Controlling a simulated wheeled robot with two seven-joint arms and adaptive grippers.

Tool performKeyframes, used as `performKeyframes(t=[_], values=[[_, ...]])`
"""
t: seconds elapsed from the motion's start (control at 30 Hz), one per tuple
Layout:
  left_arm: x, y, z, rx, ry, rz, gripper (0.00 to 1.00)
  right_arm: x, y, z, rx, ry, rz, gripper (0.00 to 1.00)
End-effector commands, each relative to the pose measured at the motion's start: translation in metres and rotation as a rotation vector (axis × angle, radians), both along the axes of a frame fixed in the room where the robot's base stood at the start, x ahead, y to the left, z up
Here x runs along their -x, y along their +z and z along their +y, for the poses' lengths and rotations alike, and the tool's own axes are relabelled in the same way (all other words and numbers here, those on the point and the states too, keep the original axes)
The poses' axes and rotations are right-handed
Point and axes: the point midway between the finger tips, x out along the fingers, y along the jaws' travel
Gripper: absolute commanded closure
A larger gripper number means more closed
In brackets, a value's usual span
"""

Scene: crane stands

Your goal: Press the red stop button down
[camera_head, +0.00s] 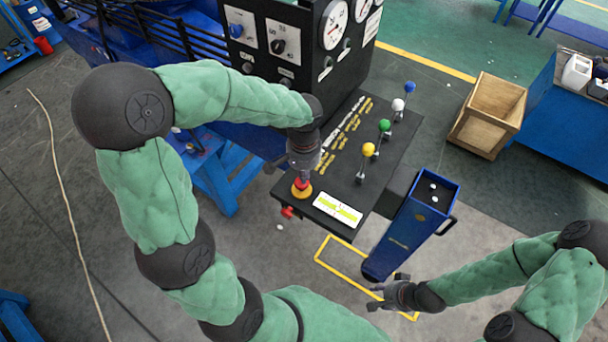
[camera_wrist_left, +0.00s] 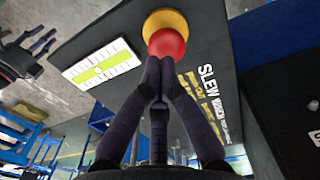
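The red stop button (camera_head: 299,185) is a round red cap on a yellow base (camera_head: 301,193), at the near left corner of the black control panel. My left gripper (camera_head: 302,177) points down right over it and partly covers it. In the left wrist view the left fingers (camera_wrist_left: 159,85) are closed together, empty, with their tips at the red button (camera_wrist_left: 167,43). They look close to or touching it; I cannot tell whether it is pressed. My right gripper (camera_head: 383,292) is open and empty, low and right of the panel; it also shows in the left wrist view (camera_wrist_left: 42,45).
Levers with yellow (camera_head: 368,149), green (camera_head: 384,125), white and blue knobs stand on the panel (camera_head: 400,160). A white and green level label (camera_head: 338,210) lies beside the button. A blue bin (camera_head: 410,230) and wooden crate (camera_head: 488,115) stand to the right.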

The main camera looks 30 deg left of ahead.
Motion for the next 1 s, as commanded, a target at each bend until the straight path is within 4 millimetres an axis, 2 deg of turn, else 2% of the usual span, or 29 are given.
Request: performKeyframes(t=[0.2,0.57,0.87,1.0], values=[[0.0,-0.012,0.0,0.0,0.0,0.0,1.0,0.0,0.001,0.0,0.0,0.0,0.0,0.6],[0.0,-0.013,0.0,0.0,0.0,-0.001,1.0,0.0,0.001,0.0,0.0,0.0,0.0,0.6],[0.0,-0.033,0.0,-0.001,0.0,-0.001,1.0,0.0,-0.019,0.0,0.0,0.0,0.0,0.6],[0.0,-0.034,0.0,-0.001,0.0,-0.001,1.0,0.0,-0.02,0.0,0.0,0.0,0.0,0.6]])
